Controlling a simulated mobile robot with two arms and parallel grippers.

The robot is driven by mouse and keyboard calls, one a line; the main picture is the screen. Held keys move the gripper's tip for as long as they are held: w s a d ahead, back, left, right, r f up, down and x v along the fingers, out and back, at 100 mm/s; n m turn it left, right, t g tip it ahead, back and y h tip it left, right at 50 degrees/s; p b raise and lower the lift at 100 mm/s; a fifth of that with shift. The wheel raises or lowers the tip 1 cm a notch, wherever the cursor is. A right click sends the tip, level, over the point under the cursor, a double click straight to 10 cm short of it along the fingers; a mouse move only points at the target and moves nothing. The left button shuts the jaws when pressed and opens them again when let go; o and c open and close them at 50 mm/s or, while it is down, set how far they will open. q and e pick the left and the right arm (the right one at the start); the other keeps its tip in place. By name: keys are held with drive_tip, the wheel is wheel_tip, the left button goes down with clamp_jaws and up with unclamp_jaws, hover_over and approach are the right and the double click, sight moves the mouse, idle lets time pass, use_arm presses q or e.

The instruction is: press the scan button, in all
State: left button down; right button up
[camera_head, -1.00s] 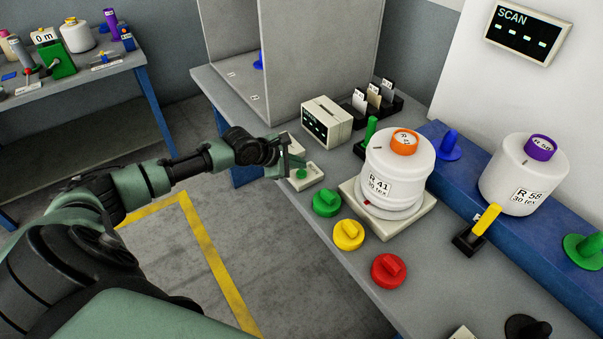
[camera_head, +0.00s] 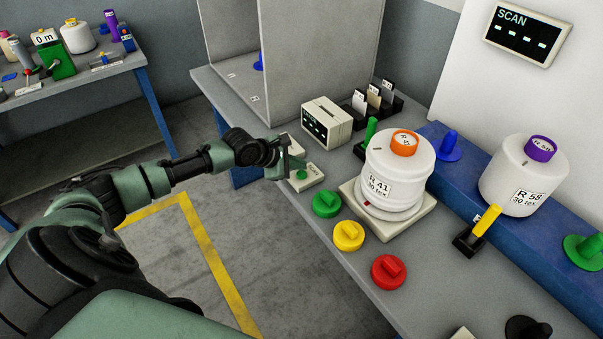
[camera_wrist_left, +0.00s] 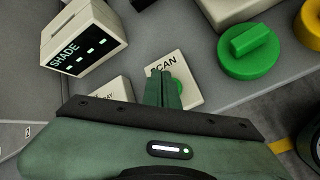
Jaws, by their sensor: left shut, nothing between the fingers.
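The scan button is a green button (camera_head: 301,174) on a small beige box (camera_head: 315,176) labelled SCAN, near the bench's left edge. In the left wrist view the SCAN box (camera_wrist_left: 188,92) lies just beyond the fingers, which hide part of its label and green button. My left gripper (camera_head: 290,164) is shut and empty, right at the box's left side; I cannot tell whether it touches the button. The wall display (camera_head: 528,31) reads SCAN above several dashes. My right gripper is not in view.
A beige SHADE display box (camera_head: 327,122) stands behind the button. A white bobbin (camera_head: 398,170) sits on a pale base to the right. Green (camera_head: 326,203), yellow (camera_head: 348,235) and red (camera_head: 388,271) knobs line the front. Another bobbin (camera_head: 524,178) stands on a blue ledge.

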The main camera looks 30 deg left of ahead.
sight(298, 175)
use_arm(q)
drive_tip(key=shift+f, duration=0.15)
idle(0.7)
drive_tip(key=shift+f+p, duration=0.25)
drive_tip(key=shift+p, duration=0.1)
drive_tip(key=shift+s+f, duration=0.1)
drive_tip(key=shift+f, duration=0.6)
idle(0.7)
drive_tip(key=shift+r+p, duration=1)
drive_tip(key=shift+p, duration=0.25)
wheel_tip(298, 175, up, 5)
drive_tip(key=p, duration=0.6)
drive_tip(key=shift+r, duration=0.1)
